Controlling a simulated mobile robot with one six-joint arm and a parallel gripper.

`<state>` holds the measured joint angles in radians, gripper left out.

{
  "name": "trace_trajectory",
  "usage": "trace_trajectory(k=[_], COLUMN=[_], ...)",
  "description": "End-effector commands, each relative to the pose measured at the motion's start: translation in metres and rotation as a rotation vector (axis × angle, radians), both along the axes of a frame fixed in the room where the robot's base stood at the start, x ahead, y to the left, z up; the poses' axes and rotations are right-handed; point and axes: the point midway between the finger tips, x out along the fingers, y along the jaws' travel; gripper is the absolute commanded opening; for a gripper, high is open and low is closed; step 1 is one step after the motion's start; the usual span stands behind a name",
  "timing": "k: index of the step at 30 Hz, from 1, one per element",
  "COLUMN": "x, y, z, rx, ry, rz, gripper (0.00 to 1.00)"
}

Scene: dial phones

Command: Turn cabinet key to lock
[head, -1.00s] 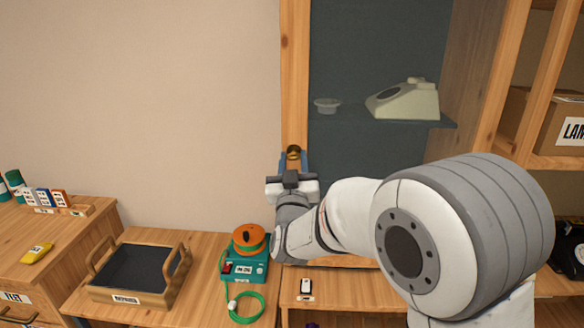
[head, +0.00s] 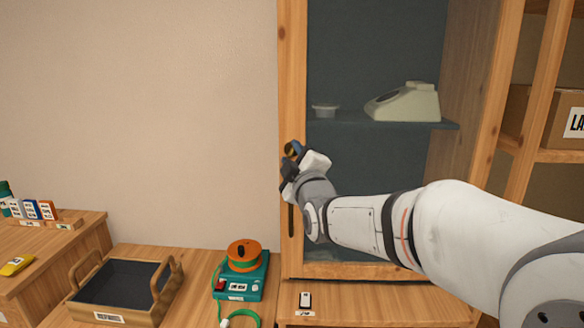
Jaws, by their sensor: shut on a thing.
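The cabinet (head: 291,80) has a wooden door frame around a dark glass pane. My gripper (head: 292,151) is at the left stile of this frame, tilted in the picture, and is shut on the small brass-coloured key (head: 290,149). Only a bit of the key shows between the fingers. The lock behind it is hidden by my gripper, so I cannot tell how far the key sits in it. A dark slot-like handle (head: 291,220) shows lower on the same stile.
Behind the glass, a pale dial phone (head: 405,103) and a small bowl (head: 324,110) stand on a shelf. Below are a teal device with an orange reel (head: 242,262), a wooden tray (head: 170,290) and a small white object (head: 305,299). The wall left of the cabinet is bare.

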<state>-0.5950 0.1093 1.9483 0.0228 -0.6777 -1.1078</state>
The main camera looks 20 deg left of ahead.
Motion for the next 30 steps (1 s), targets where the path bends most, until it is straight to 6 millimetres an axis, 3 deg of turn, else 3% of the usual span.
trace_trajectory(k=[15,30], x=[0.0001,-0.0001], y=[-0.0006,0.0], z=[0.0007,0.0027], rx=[-0.395,-0.519], ry=[-0.095,-0.123], rz=[-0.001,0.0], gripper=[0.1,0.1])
